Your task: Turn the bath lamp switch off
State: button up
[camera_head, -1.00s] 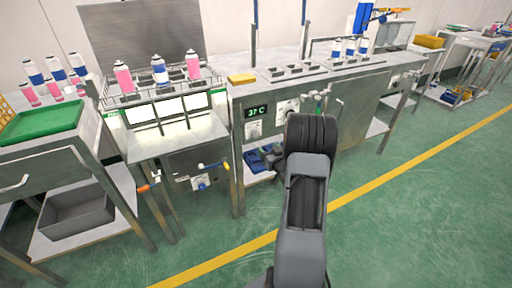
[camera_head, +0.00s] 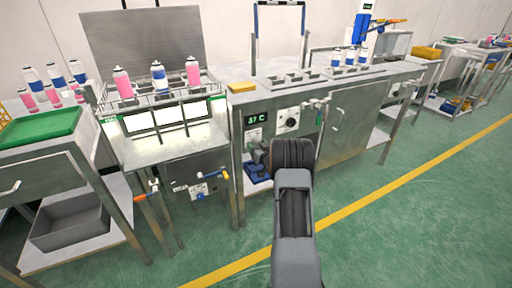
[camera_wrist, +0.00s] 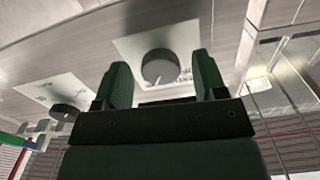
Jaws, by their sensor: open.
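In the wrist view, a dark round knob (camera_wrist: 160,67) sits on a pale plate with small marks on a metal panel. My gripper (camera_wrist: 161,78) is open, with its two green-black fingers on either side of this knob in the picture; I cannot tell whether they touch it. A second dark knob (camera_wrist: 64,112) on another pale plate is at the left. In the head view, a black dial (camera_head: 289,122) on a white plate is on the middle cabinet front. Which knob is the lamp switch cannot be read. My arm hides most of my gripper there.
A lit bath (camera_head: 165,117) with pink and blue cans stands at the left, with orange- and blue-handled valves (camera_head: 222,174) below. A 37 C display (camera_head: 257,119) is left of the dial. The green floor in front is clear.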

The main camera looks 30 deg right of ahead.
jog(key=shift+w, duration=0.45)
jog(key=shift+c, duration=0.4)
